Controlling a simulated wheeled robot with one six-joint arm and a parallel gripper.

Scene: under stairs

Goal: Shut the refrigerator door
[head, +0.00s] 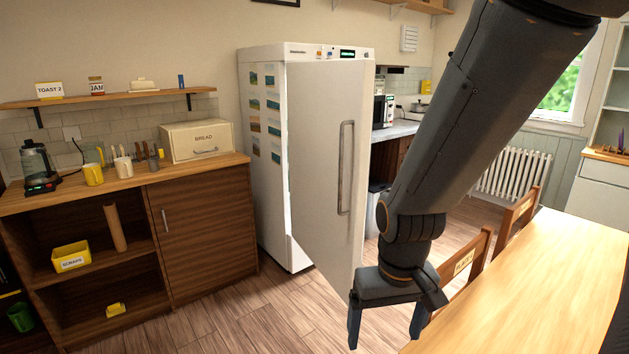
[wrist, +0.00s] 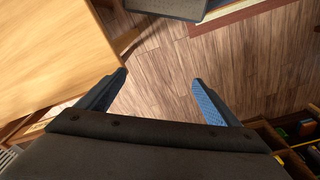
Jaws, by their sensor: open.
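The white refrigerator (head: 268,160) stands against the back wall in the head view. Its door (head: 318,150) stands ajar, swung out toward me, with a long vertical grey handle (head: 345,168) on its outer face. A gap shows between the cabinet's side and the door. My gripper (head: 384,335) hangs in front of the door and to its right, pointing down, open and empty. It is apart from the handle. In the wrist view my open gripper (wrist: 160,82) has bare wooden floor between its fingers.
A wooden table (head: 560,285) fills the lower right, with chairs (head: 465,262) along its left side. A wooden counter (head: 130,180) with a bread box (head: 197,141) stands to the left. Open floor (head: 250,318) lies in front of the refrigerator.

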